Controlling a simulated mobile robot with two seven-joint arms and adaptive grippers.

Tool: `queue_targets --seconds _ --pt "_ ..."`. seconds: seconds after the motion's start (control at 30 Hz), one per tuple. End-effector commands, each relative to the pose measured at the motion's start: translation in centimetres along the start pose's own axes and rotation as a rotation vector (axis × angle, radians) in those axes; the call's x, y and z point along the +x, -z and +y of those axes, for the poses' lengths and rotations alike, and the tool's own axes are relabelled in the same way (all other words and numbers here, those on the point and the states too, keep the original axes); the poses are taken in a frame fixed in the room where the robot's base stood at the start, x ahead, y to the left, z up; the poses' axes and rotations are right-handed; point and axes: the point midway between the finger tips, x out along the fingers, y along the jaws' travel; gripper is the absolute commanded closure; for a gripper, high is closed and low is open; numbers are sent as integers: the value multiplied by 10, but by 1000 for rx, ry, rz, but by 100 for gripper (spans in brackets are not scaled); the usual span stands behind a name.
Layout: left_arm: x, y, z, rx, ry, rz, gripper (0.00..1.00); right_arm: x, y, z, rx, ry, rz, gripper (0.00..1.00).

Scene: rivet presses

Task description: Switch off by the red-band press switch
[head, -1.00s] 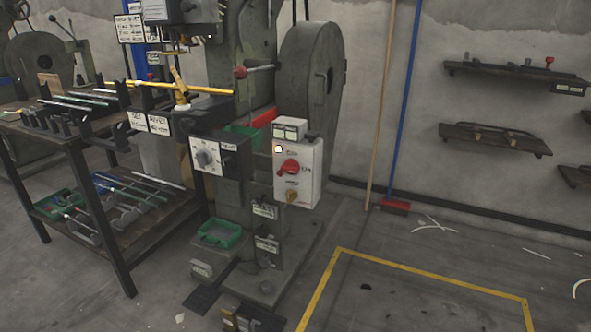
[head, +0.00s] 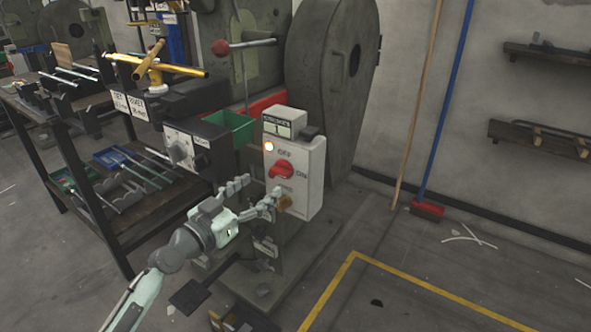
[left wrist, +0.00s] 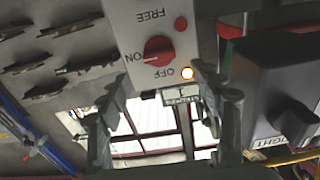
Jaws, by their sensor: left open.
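A white switch box (head: 311,170) is mounted on the press (head: 332,75), with a red rotary knob (head: 283,169) on its front. OFF is printed above the knob and ON to its right. A lamp (head: 268,146) above the knob is lit. In the left wrist view the box appears upside down; a pale mark on the knob (left wrist: 158,50) lies toward ON, and the lamp (left wrist: 187,73) glows. My left gripper (head: 257,191) is open and empty, in front of the box and below the knob, apparently apart from it. My right gripper is out of view.
A black control box (head: 203,152) with a grey knob stands left of the switch box, close to my left gripper. A green bin (head: 229,127) is behind it. A table (head: 70,150) with rods is at the left.

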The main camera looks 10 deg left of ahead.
Motion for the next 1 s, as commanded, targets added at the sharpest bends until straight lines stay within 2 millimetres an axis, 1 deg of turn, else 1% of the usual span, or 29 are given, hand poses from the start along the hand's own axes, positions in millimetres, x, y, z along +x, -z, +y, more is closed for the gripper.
queue_targets --seconds 0.1,0.3,0.4,0.57,0.8,0.83,1.0 --pt "17 2 0 -4 0 2 34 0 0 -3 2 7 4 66" --pt "50 2 2 -5 -2 1 34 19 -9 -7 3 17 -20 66" --pt "62 1 1 -3 -2 -1 34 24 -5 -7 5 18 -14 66" --pt "72 0 2 -2 -3 -2 34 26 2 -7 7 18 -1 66" --pt "73 -1 2 -1 -3 -3 34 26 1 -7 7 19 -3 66" --pt "72 -1 2 -2 -3 -3 36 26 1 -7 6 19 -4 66" --pt "72 -1 2 -2 -3 -3 57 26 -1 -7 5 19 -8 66"
